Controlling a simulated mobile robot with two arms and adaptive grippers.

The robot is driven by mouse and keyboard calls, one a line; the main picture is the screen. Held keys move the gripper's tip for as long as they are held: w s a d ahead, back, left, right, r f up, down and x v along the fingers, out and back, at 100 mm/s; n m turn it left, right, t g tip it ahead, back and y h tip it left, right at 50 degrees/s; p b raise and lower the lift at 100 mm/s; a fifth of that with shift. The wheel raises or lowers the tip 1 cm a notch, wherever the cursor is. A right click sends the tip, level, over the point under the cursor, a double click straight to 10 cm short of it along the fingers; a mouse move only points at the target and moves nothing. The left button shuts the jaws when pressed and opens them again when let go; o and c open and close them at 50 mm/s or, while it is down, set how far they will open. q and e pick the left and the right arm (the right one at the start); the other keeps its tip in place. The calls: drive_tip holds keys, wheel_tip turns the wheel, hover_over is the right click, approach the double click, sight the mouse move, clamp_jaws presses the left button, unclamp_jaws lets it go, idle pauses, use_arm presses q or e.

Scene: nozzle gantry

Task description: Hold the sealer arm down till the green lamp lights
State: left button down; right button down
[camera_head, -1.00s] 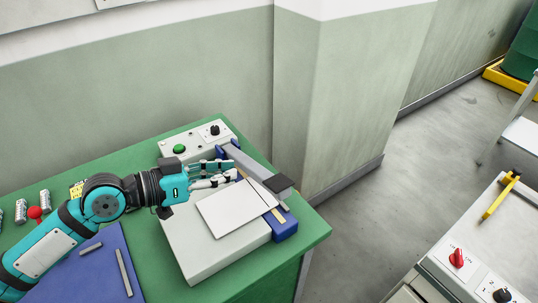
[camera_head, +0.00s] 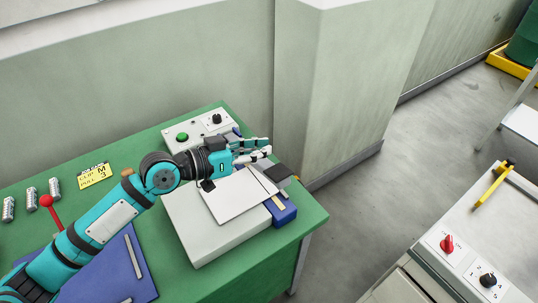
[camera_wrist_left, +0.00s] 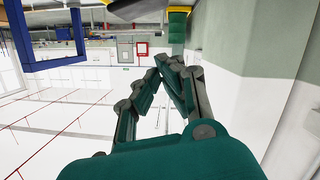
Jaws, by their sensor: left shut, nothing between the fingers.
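The sealer (camera_head: 205,240) is a pale grey box with a blue front base (camera_head: 284,213) on the green table. Its arm ends in a dark block (camera_head: 277,172), which appears raised above the blue base. A white sheet (camera_head: 237,196) lies on top of the box. My left gripper (camera_head: 269,148) is shut and empty, just behind the dark block and over the arm, hiding most of its bar. I cannot tell whether they touch. The shut fingers (camera_wrist_left: 172,62) also show in the left wrist view. The green lamp (camera_head: 183,137) looks dull. My right gripper is out of view.
A panel with a black knob (camera_head: 216,119) stands at the table's back. Small cans (camera_head: 31,194), a yellow card (camera_head: 95,176) and a blue mat (camera_head: 110,278) are at left. A wall pillar (camera_head: 330,90) rises behind. A second bench (camera_head: 465,240) stands at right.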

sight(269, 173)
use_arm(q)
drive_tip(key=shift+r+p+x, duration=0.25)
drive_tip(key=shift+p+x, duration=0.05)
drive_tip(key=shift+x, duration=0.7)
drive_tip(key=f, duration=0.3)
drive_tip(key=shift+s+d, duration=0.15)
drive_tip(key=shift+s, duration=0.2)
drive_tip(key=shift+s+f+p, duration=0.2)
drive_tip(key=shift+f+p, duration=0.1)
drive_tip(key=shift+f, duration=0.35)
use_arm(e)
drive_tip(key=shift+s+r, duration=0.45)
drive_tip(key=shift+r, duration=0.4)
use_arm(q)
drive_tip(key=shift+d, duration=0.1)
